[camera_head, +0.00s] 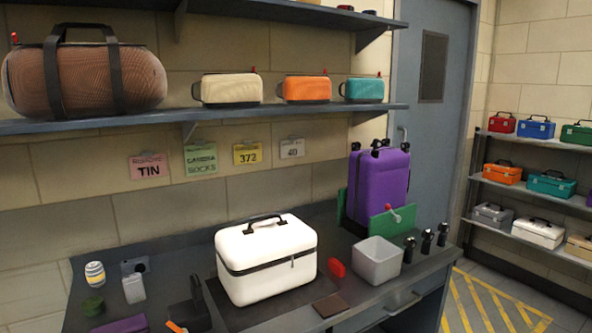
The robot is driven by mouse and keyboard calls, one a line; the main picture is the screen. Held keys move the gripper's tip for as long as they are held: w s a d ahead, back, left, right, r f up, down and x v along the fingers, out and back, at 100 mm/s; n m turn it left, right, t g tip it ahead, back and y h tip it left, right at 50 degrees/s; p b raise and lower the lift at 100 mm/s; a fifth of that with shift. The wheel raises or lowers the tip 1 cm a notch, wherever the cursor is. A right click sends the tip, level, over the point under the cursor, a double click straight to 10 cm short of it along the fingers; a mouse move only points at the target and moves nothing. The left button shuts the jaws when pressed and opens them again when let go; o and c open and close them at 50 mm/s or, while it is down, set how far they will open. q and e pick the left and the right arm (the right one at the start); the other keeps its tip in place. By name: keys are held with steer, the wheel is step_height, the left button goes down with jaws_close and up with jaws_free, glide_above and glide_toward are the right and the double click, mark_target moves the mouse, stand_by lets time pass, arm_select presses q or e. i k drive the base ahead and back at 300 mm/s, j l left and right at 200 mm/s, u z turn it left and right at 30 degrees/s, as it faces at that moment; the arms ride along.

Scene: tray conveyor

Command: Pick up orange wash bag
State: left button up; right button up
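The orange wash bag (306,89) stands on the lower wall shelf, between a cream wash bag (229,89) on its left and a teal wash bag (364,90) on its right. It looks upright and closed, with a dark strap at its left end and a small red piece at its top right. Gaps separate it from both neighbours. Neither of my grippers is in view.
A large brown duffel (90,78) fills the left of the lower shelf (200,118); another shelf (260,12) runs above. On the bench below stand a white case (262,262), a purple suitcase (384,182) and a grey bin (377,263). Toolboxes fill a rack at right.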

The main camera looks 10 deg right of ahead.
mark_target(303, 90)
steer(key=i+l+z, duration=0.25)
steer(key=l+z, duration=0.2)
steer(key=i+l+z, duration=0.35)
steer(key=z, duration=0.15)
steer(key=i+l+z, duration=0.3)
steer(key=z, duration=0.15)
steer(key=i+l+z, duration=0.1)
steer(key=i+z, duration=0.4)
steer(key=i+l, duration=0.1)
steer(key=i, duration=0.5)
steer(key=i+l, duration=0.15)
steer(key=i, duration=0.4)
steer(key=i+l, duration=0.1)
steer(key=i, duration=0.5)
steer(key=i+j+u, duration=0.15)
steer(key=i+u, duration=0.5)
steer(key=u, duration=0.2)
steer(key=i+u, duration=0.4)
steer(key=i+l+u, duration=0.2)
steer(key=u, duration=0.2)
steer(key=i+l+u, duration=0.25)
steer(key=u, duration=0.2)
